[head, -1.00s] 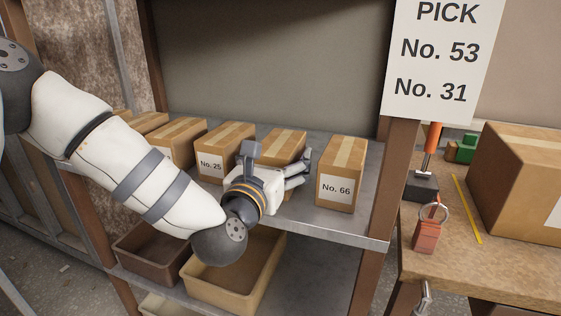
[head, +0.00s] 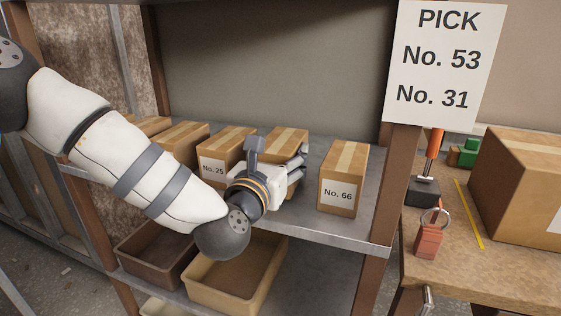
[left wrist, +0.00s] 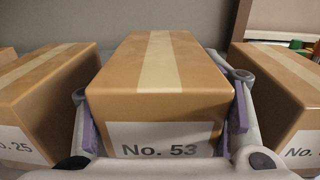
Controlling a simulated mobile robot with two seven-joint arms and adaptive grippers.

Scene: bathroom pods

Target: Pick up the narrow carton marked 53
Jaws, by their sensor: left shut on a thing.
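The narrow carton marked 53 (left wrist: 158,95) fills the middle of the left wrist view, its label facing me and a pale tape strip along its top. In the head view the carton (head: 287,140) stands on the shelf between No. 25 and No. 66, its front mostly hidden by my gripper. My left gripper (head: 298,166) has a finger along each side of the carton and is shut on it; the fingers also show in the left wrist view (left wrist: 162,118). I cannot tell whether the carton is off the shelf. My right gripper is not in view.
Carton No. 25 (head: 226,150) stands close on the left and carton No. 66 (head: 343,178) on the right, with a gap. A shelf post (head: 388,190) bounds the right side. Brown and tan bins (head: 240,298) sit below. A bench (head: 480,270) holds a large carton and a red padlock.

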